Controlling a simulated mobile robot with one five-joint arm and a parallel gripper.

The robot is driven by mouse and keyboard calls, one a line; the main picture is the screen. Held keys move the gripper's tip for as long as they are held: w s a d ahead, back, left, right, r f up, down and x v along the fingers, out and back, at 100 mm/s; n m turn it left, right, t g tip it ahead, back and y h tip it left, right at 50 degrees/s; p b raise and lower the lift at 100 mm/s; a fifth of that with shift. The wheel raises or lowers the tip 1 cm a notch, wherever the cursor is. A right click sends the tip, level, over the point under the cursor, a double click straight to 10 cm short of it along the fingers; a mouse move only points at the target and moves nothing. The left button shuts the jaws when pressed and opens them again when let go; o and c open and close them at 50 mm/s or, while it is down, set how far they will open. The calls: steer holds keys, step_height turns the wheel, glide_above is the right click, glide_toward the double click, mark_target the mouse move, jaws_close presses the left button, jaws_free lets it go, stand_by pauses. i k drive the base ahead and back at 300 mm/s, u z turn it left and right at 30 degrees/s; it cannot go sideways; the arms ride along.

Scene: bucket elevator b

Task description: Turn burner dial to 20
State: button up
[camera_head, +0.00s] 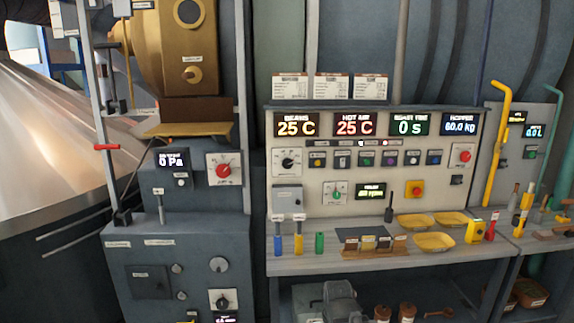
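Several dials show, and their labels are too small to read, so I cannot tell which is the burner dial. A black-knobbed dial (288,162) on a white plate is at the upper left of the control panel. A green-knobbed dial (335,194) is lower on the same panel. A red-knobbed dial (223,170) is on the grey cabinet to the left, and a black-knobbed dial (223,301) is low on that cabinet. No pointer setting can be read. My gripper is not in view.
The control panel (400,205) has displays reading 25 C, 25 C, 0 s and 60.0 kg. Its bench (350,262) holds yellow trays (433,241), small coloured tools and a sample rack. A pole with a red lever (106,147) stands left. A yellow pipe (494,150) rises right.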

mark_target(287, 163)
steer(key=k, duration=0.4)
steer(key=u, duration=0.85)
steer(key=i, duration=2.15)
steer(key=u, duration=0.25)
steer(key=k, duration=0.7)
steer(key=u, duration=0.2)
steer(key=i, duration=0.9)
steer(key=z, duration=0.05)
